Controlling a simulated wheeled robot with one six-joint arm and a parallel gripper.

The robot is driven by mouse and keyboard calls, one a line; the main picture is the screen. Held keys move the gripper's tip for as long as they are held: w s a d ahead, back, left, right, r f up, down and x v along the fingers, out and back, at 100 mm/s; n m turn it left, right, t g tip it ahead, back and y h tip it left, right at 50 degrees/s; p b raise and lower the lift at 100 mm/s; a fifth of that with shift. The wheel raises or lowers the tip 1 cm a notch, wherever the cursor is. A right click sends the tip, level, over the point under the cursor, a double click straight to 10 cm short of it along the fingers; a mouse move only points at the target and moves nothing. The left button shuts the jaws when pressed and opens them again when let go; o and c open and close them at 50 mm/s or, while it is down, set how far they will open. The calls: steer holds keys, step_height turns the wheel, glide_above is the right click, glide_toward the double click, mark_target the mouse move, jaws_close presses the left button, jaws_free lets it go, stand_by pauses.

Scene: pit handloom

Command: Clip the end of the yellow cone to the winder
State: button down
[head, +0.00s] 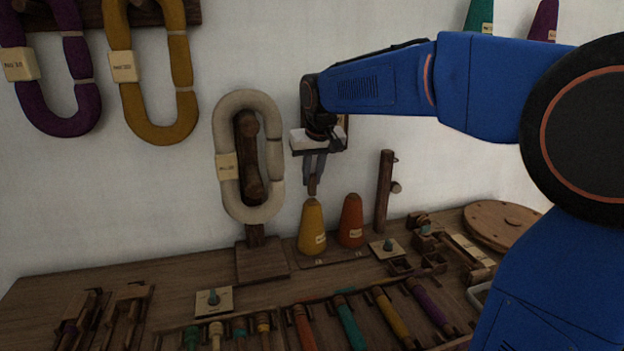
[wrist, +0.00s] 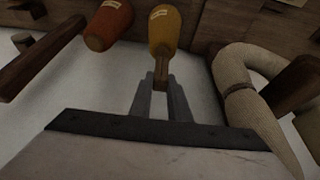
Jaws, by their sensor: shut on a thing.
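The yellow cone (head: 312,228) stands upright on a board at the back of the bench, left of the orange cone. My gripper (head: 313,184) points down just above its tip. In the wrist view my gripper (wrist: 161,92) is shut on a small brown-yellow piece, the end of the yellow cone (wrist: 161,72), in line with the cone's tip. Whether the piece still touches the cone is hard to tell. The winder is not clearly identifiable; wooden fittings (head: 425,228) and a round wooden disc (head: 500,222) lie to the right.
The orange cone (head: 351,222) stands close on the right, with a wooden post (head: 384,190) beyond it. A cream hank (head: 228,125) hangs on a stand close on the left. Several coloured bobbins lie along the bench front. The wall is close behind.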

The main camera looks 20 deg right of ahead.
steer(key=shift+r, duration=2.1)
